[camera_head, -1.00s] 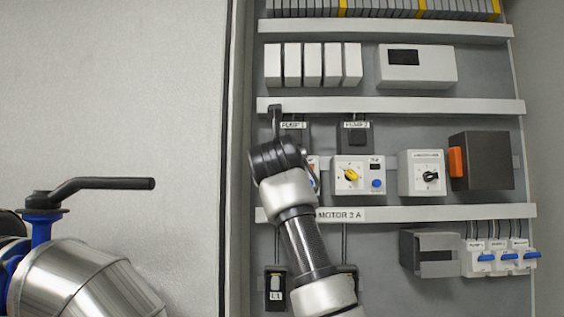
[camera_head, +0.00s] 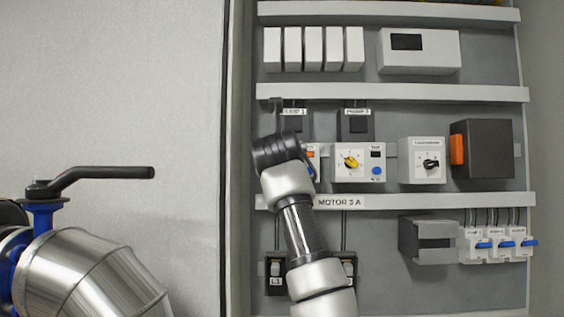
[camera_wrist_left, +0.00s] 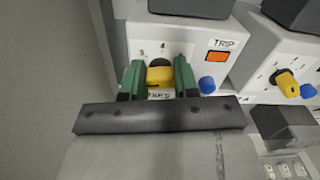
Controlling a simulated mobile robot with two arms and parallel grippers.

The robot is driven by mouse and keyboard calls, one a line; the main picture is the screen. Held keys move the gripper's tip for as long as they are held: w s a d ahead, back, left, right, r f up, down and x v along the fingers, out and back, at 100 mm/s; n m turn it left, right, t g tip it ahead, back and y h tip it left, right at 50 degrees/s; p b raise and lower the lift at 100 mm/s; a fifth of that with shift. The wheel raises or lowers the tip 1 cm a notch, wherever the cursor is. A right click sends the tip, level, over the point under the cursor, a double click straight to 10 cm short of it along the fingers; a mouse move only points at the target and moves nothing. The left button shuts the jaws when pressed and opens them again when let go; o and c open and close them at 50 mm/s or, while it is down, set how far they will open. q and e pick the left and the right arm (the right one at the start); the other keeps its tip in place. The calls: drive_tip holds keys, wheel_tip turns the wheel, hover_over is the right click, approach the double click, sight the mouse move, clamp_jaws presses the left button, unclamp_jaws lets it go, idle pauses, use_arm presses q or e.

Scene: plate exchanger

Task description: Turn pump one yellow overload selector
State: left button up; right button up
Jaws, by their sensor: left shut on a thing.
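The yellow overload selector (camera_wrist_left: 160,76) of the left-hand white relay sits between the two green fingers of my left gripper (camera_wrist_left: 158,78) in the left wrist view. The fingers are shut on it from both sides. The relay face (camera_wrist_left: 195,42) has a lit orange TRIP lamp (camera_wrist_left: 216,57) and a blue button (camera_wrist_left: 207,85) to the right of the fingers. In the head view my left arm covers most of this relay, and the fingers and selector are hidden; only its right edge with the orange lamp (camera_head: 311,154) shows. My right gripper is not in view.
A like relay with a yellow selector (camera_head: 352,162) and dark lamp stands close on the right. Beyond it are a black rotary switch (camera_head: 431,163) and a dark box (camera_head: 482,149). A black-handled valve (camera_head: 90,180) and metal pipe stand at left.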

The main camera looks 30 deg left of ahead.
use_arm(q)
drive_tip(key=shift+f+m+b, duration=0.2)
drive_tip(key=shift+m+b, duration=1.5)
drive_tip(key=shift+b, duration=0.2)
drive_tip(key=m+b, duration=0.2)
drive_tip(key=m, duration=0.1)
drive_tip(key=shift+r, duration=0.1)
drive_tip(key=shift+w+d+m+b, duration=0.1)
drive_tip(key=shift+m+b, duration=0.85)
drive_tip(key=shift+m, duration=0.65)
drive_tip(key=shift+r, duration=0.1)
drive_tip(key=o, duration=0.9)
drive_tip(key=shift+d, duration=0.1)
